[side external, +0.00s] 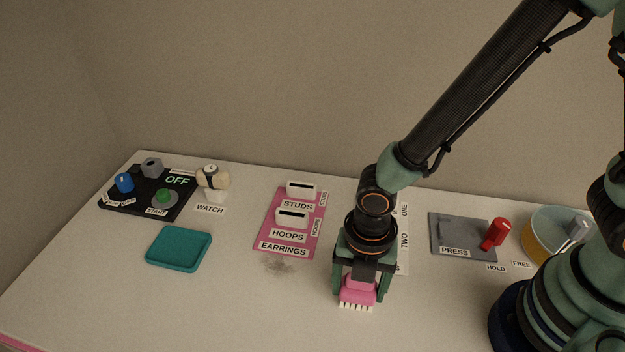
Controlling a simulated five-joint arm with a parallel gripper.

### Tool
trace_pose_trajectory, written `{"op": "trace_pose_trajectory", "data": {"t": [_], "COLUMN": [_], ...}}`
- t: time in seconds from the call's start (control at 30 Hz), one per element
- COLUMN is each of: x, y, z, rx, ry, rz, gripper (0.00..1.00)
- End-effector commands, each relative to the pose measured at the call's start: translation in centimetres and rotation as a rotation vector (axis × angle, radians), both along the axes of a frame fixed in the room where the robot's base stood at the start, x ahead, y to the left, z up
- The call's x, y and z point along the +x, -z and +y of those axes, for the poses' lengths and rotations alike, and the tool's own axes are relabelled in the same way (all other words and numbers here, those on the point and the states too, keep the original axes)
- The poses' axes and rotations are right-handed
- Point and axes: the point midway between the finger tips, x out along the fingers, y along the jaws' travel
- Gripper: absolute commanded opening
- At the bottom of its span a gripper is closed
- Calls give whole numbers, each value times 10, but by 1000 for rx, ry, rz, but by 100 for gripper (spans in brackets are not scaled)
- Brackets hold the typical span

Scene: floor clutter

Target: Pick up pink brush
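The pink brush (357,291) is at the front middle of the white table, with pale bristles pointing toward the front. My gripper (361,283) is right over it, pointing down, with one green finger on each side of the pink body. The fingers look close to the brush's sides, but I cannot tell whether they touch it. The rear part of the brush is hidden behind the gripper. I cannot tell whether the brush rests on the table or is slightly raised.
A pink earrings board (267,238) with two white holders and a teal tray (190,230) lie left. A grey press plate (448,222) with a red handle (498,232) and a bowl (537,243) stand right.

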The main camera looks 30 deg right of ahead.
Motion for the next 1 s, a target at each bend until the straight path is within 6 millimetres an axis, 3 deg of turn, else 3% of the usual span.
{"op": "trace_pose_trajectory", "data": {"t": [0.03,0.1,0.13,0.47,0.67,0.77,1.0], "x": [0,0,0,0,1,1,1], "y": [0,0,0,-3,-18,-33,-92], "z": [0,0,0,0,1,1,1], "rx": [0,0,0,1,4,5,8], "ry": [0,0,0,0,0,0,0], "rz": [0,0,0,-1,-4,-5,-9], "gripper": [50,24,16,16,16,16,16]}}
